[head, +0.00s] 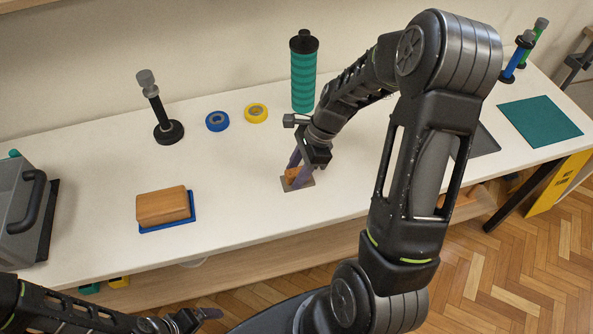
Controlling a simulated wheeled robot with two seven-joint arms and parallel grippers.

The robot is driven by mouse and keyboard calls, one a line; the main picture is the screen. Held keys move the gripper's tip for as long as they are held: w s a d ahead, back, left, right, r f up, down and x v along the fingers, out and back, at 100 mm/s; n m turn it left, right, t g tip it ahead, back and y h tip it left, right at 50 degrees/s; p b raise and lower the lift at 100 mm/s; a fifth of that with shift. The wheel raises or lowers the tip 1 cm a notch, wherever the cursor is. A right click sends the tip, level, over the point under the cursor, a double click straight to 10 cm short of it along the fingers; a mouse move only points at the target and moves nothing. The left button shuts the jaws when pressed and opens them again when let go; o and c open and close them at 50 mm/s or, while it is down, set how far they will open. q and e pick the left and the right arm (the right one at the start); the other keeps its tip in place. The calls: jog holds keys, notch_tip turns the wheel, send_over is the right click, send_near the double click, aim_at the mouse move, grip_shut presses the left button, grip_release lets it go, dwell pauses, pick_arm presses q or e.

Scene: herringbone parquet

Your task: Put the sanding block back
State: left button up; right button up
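My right gripper (297,174) points down at the middle of the white bench, its purple fingers at a small orange-brown block (291,173). The block is at a small grey plate (308,183) on the bench. The fingers partly hide it, and I cannot tell whether they grip it or whether it touches the plate. A larger wooden block (162,205) rests on a blue base (184,222) at the left. I cannot tell for certain which block is the sanding block. My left gripper (208,314) is at the bottom edge, away from the bench top; its opening is unclear.
A grey case (20,215) stands at far left. A black stand (160,115), blue tape (217,121), yellow tape (256,113) and a green bottle (303,75) stand along the back. A teal mat (540,121) lies at right. The bench front between the blocks is clear.

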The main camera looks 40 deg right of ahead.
jog(key=shift+o, duration=0.7)
jog(key=shift+r, duration=0.25)
jog(key=v, duration=1.1)
jog(key=shift+d+r, duration=0.2)
jog(key=shift+r, duration=0.15)
